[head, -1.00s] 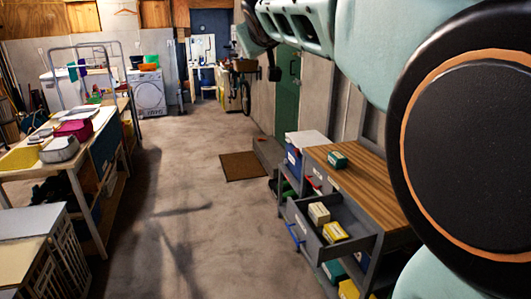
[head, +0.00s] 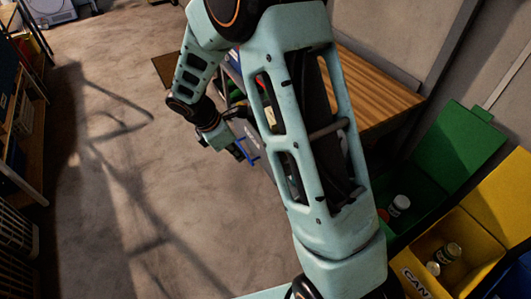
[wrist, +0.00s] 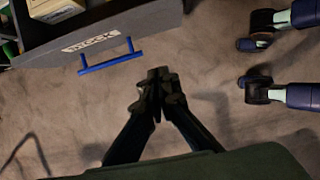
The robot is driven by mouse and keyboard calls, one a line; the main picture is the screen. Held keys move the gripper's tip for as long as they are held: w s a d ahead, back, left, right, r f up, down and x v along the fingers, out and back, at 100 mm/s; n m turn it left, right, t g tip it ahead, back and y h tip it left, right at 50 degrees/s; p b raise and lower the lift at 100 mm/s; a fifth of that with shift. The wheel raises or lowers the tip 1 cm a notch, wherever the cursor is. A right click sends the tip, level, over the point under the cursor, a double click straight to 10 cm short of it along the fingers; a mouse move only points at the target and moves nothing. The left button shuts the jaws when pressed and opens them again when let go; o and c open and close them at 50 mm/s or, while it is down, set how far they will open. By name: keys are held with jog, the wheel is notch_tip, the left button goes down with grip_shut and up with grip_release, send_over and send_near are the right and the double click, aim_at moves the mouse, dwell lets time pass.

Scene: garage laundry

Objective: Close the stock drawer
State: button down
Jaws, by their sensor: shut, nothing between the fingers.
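The stock drawer (wrist: 130,25) is pulled open. In the wrist view its dark grey front has a white label (wrist: 90,42) and a blue bar handle (wrist: 110,63), with boxes (wrist: 50,8) inside. In the head view my arm hides most of the drawer; part of the blue handle (head: 252,158) shows. My gripper (wrist: 158,75) is shut and empty, in front of the drawer front and just right of the handle in the wrist view, apart from it. In the head view my gripper (head: 238,152) points down beside the handle.
The drawer unit has a wooden top (head: 375,85). A green bin (head: 460,150) and a yellow bin (head: 450,235) with jars stand at the right. A shelf table (head: 30,130) is at the left. The concrete floor (head: 120,180) between is clear.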

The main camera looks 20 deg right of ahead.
jog(key=f, duration=0.1)
send_near(263, 165)
jog(key=shift+s+d+f+p, duration=0.2)
jog(key=shift+s+d+f, duration=0.4)
jog(key=shift+s+f, duration=0.25)
jog(key=shift+s+d+f+p, duration=0.15)
jog(key=shift+s+d+f, duration=0.45)
jog(key=shift+s+f, duration=0.25)
jog(key=w+d+p, duration=0.1)
jog(key=w+d, duration=0.1)
jog(key=d, duration=0.6)
jog(key=w+d+p, duration=0.1)
jog(key=w+d, duration=0.1)
jog(key=d, duration=0.6)
jog(key=w+d+p, duration=0.1)
jog(key=w+d, duration=0.1)
jog(key=d, duration=0.7)
jog(key=shift+w+d+p, duration=0.1)
jog(key=shift+w+p, duration=0.2)
jog(key=shift+w, duration=0.05)
jog(key=shift+d+r, duration=0.1)
jog(key=shift+d, duration=0.1)
jog(key=shift+w+d, duration=0.1)
jog(key=shift+d, duration=0.05)
